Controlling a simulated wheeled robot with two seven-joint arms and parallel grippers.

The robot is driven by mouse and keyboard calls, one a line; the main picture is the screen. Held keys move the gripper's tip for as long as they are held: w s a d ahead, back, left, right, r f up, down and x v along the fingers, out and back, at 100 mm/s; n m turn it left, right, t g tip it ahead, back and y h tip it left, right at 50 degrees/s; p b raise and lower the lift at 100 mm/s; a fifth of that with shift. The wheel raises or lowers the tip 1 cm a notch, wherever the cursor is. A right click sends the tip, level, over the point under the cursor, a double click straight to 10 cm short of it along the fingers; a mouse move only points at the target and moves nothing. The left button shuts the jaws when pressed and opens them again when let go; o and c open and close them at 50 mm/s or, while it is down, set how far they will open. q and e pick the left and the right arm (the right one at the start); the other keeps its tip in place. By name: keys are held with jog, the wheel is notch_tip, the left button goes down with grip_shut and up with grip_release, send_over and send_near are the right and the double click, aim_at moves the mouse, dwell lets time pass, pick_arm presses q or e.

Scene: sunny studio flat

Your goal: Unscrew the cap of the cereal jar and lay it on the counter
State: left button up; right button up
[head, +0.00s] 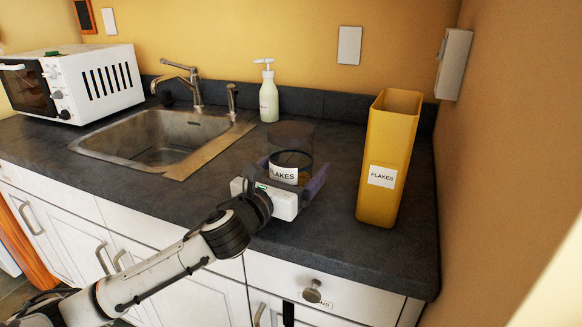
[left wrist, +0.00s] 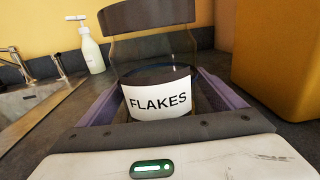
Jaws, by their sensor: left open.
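The cereal jar (head: 287,172) stands upright on the dark counter, a clear jar with a white FLAKES label; it also shows in the left wrist view (left wrist: 160,100). Its dark cap (head: 291,133) sits on top, and fills the upper middle of the left wrist view (left wrist: 148,16). My left gripper (head: 296,175) is open, with its fingers on either side of the jar's lower body, below the cap. Whether the fingers touch the jar I cannot tell. My right gripper is in neither view. The counter (head: 330,235) has bare surface in front of the jar.
A tall yellow FLAKES container (head: 393,140) stands close on the jar's right, near the wall. A soap bottle (head: 269,95) stands behind the jar. The sink (head: 150,140) with its faucet (head: 190,85) is to the left, and a white microwave (head: 90,80) beyond it.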

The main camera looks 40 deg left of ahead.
aim_at(298, 123)
pick_arm(q)
jog(key=shift+w, duration=0.65)
jog(key=shift+a+r, duration=0.1)
jog(key=c, duration=1.4)
notch_tip(298, 123, up, 10)
jog(key=p, duration=0.3)
jog(key=o, duration=0.6)
jog(key=c, duration=0.9)
jog(key=shift+c, duration=0.2)
